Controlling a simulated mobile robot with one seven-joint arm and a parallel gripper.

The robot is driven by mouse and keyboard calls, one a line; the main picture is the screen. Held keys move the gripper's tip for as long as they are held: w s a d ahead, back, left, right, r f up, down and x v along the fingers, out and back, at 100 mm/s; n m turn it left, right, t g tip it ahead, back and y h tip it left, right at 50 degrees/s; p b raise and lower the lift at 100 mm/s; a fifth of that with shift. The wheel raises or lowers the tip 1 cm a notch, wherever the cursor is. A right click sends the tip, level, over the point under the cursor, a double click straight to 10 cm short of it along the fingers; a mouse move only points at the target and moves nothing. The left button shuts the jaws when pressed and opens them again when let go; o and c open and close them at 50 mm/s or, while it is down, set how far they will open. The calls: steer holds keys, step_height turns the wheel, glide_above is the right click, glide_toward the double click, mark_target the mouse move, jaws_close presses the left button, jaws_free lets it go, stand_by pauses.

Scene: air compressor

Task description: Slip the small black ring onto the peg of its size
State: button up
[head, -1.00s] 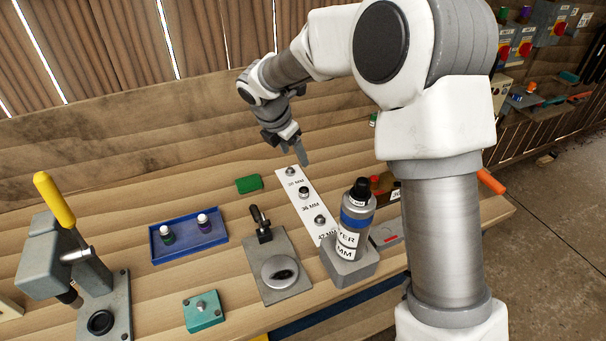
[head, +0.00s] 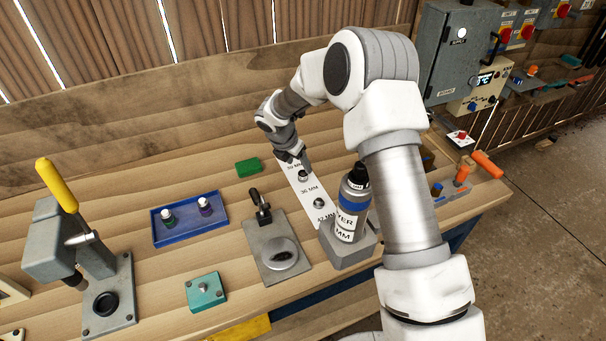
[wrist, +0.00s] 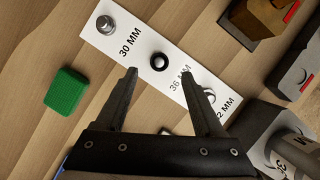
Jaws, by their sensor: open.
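A small black ring (wrist: 158,61) lies around the middle peg, marked 36 MM, on the white peg strip (wrist: 132,43) in the wrist view. How far down it sits I cannot tell. The bare 30 MM peg (wrist: 105,23) stands at the strip's upper left end. The 42 MM peg (wrist: 208,96) is partly behind my right finger; it shows in the head view (head: 319,203). My gripper (wrist: 159,73) is open and empty, its fingers apart on either side of the ring's line. In the head view my gripper (head: 301,160) hides the 30 MM peg.
A green block (wrist: 67,90) lies left of the strip. A toggle clamp (head: 275,250), blue tray (head: 180,238) and lever press (head: 60,230) stand to the left.

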mark_target(303, 174)
steer(key=shift+p+x, duration=0.45)
steer(key=shift+x, duration=2.2)
steer(key=shift+a, duration=0.15)
jaws_close()
